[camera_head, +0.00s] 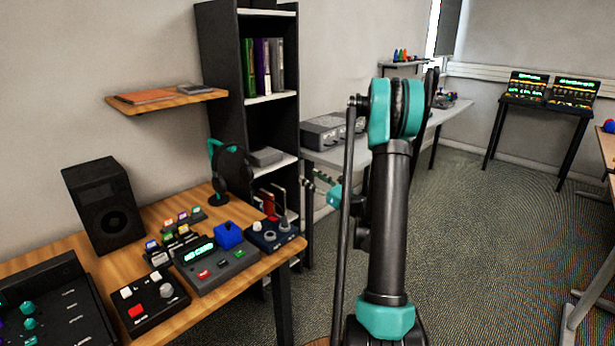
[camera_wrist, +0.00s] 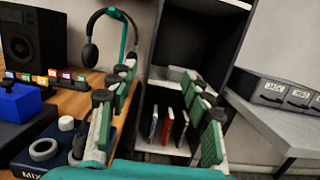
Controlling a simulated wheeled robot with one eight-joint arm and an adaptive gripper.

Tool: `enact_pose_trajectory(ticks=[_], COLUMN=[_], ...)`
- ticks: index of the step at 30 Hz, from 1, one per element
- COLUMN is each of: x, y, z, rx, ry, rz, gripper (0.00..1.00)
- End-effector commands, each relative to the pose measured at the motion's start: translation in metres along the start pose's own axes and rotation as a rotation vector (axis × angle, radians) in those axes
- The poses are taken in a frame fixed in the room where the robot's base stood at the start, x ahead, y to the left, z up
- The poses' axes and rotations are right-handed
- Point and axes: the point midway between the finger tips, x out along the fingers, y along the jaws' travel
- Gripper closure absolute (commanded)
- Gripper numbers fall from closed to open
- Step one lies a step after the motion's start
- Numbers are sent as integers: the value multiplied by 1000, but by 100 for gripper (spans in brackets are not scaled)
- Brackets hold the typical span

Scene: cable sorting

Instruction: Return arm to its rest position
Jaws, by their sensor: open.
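My arm (camera_head: 388,220) rises in the middle of the head view, with dark links and teal joints. It bends at the top, and a thin link hangs down on its left side. My gripper (camera_head: 315,180) points left, beyond the desk's right end and in front of the shelf. In the wrist view my gripper (camera_wrist: 160,85) has its two green-padded fingers spread wide apart. Nothing is between the pads; the shelf with books shows behind the gap. Part of the gripper in the head view is hidden by the thin link.
The wooden desk (camera_head: 150,225) at left holds a speaker (camera_head: 103,205), a headphone stand (camera_head: 217,165), a blue block (camera_head: 229,235) and control boxes. A black bookshelf (camera_head: 225,80) stands behind. A grey bench (camera_head: 345,152) is at the back. Open carpet (camera_head: 480,240) lies right of my arm.

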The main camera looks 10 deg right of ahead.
Motion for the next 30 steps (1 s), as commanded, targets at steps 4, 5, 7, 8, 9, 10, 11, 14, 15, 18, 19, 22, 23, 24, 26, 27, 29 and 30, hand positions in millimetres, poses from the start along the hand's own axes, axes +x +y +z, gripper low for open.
enact_pose_trajectory(ticks=[4, 5, 7, 8, 9, 10, 11, 14, 15, 18, 19, 22, 23, 24, 26, 27, 29, 30], x=[2, 3, 3, 2, -1, -4, -7, -22, -30, -53, -61, -92, -101, -115, -137, -152, -175, -190], y=[19, 26, 48, 58, 71, 82, 92, 122, 134, 160, 166, 187, 192, 199, 207, 212, 218, 220], z=[0, -1, -3, -4, -7, -9, -12, -20, -24, -34, -37, -46, -49, -53, -58, -61, -65, -68], rx=[-96, -136, -253, -311, -392, -455, -517, -721, -801, -999, -1059, -1251, -1307, -1380, -1490, -1560, -1662, -1727], ry=[57, 81, 146, 178, 220, 252, 282, 377, 412, 493, 516, 583, 601, 624, 656, 675, 699, 714], rz=[34, 48, 93, 117, 153, 182, 212, 321, 368, 496, 537, 683, 730, 794, 894, 964, 1074, 1149], gripper=[51, 51, 51, 51, 51, 51, 51, 51, 51, 51, 51, 51, 51, 51, 51, 51, 51, 51])
